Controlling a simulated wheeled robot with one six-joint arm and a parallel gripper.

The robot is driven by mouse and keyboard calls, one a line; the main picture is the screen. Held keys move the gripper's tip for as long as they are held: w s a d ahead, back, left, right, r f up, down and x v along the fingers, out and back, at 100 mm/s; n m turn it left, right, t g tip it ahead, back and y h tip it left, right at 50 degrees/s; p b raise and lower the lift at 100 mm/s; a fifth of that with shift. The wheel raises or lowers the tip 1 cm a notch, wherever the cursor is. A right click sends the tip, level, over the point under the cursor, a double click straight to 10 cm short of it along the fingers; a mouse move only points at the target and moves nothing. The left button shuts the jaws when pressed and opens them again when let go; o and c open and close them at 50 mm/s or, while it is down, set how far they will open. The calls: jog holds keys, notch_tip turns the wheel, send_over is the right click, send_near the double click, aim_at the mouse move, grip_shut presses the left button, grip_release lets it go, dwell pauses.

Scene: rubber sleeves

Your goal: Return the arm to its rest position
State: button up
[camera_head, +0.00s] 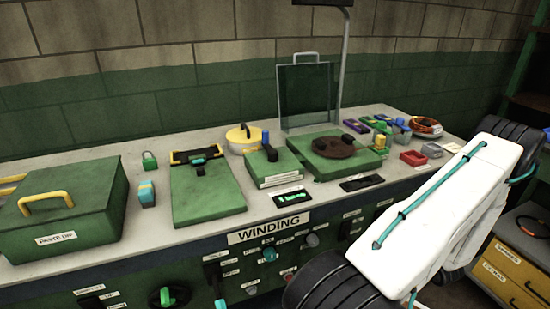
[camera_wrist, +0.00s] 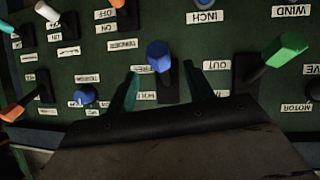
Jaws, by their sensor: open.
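My gripper (camera_wrist: 161,72) shows in the wrist view with its two teal fingers spread apart and nothing held between them. It faces the green control panel (camera_wrist: 225,45), which appears upside down. A blue knob (camera_wrist: 158,55) stands just beyond the fingertips, in line with the gap; whether a finger touches it I cannot tell. In the head view my white arm (camera_head: 445,200) reaches down across the right side, in front of the bench. My gripper cannot be made out in that view.
In the wrist view a green-tipped lever (camera_wrist: 287,48) sticks out at the right and an orange one (camera_wrist: 12,113) at the left. Drawers (camera_head: 515,275) stand at the lower right.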

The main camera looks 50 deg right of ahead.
jog(key=s+a+f+m+g+y, duration=0.3)
jog(key=s+g, duration=0.3)
jog(key=g, duration=0.1)
jog(key=w+a+r+g+y, duration=0.1)
jog(key=w+a+r+g, duration=0.1)
jog(key=w+a+r, duration=0.7)
jog(key=w+a+r+g+y, duration=0.2)
jog(key=w+a+r, duration=0.25)
jog(key=r, duration=0.75)
jog(key=w+a+r+g+y, duration=0.1)
jog(key=w+a+r+g, duration=0.1)
jog(key=w+a+r, duration=0.7)
jog(key=a+r+n+t, duration=0.1)
jog(key=a+r+n, duration=0.1)
jog(key=a+r, duration=0.4)
jog(key=w+a+r+n+t, duration=0.1)
jog(key=a+r, duration=0.5)
jog(key=a, duration=0.8)
jog(key=a+r+n+t, duration=0.2)
jog(key=a+r+n, duration=0.3)
jog(key=a, duration=0.5)
notch_tip(320, 180, up, 2)
jog(key=shift+w+a, duration=0.25)
jog(key=shift+w, duration=0.15)
